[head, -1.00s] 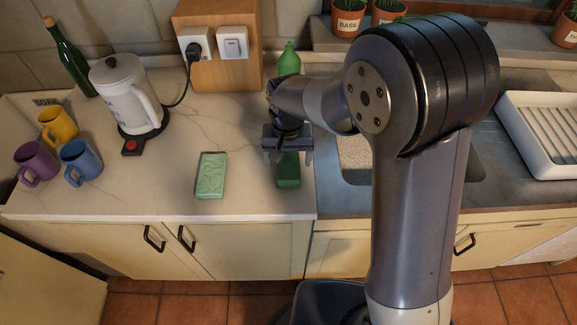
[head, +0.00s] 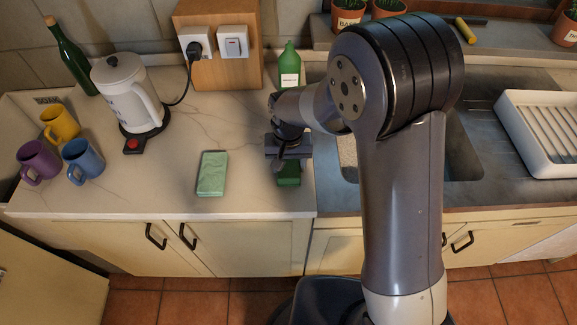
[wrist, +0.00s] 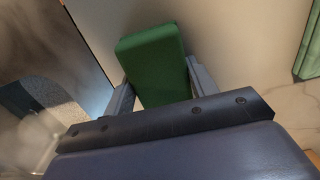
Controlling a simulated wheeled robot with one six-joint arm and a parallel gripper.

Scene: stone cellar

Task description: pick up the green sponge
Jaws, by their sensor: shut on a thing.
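The green sponge (head: 289,178) is a dark green block near the counter's front edge, left of the sink. My gripper (head: 289,163) is over it, and its body hides the sponge's upper part in the head view. In the wrist view the sponge (wrist: 153,58) sits between the two fingers of my gripper (wrist: 158,88), one finger against each side. The gripper is shut on the sponge. I cannot tell whether the sponge is clear of the counter.
A pale green rectangular block (head: 212,173) lies just left of the sponge. A green bottle (head: 290,68) stands behind my gripper. A white kettle (head: 125,95) and several mugs (head: 82,160) stand at the left. The sink (head: 465,150) is at the right.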

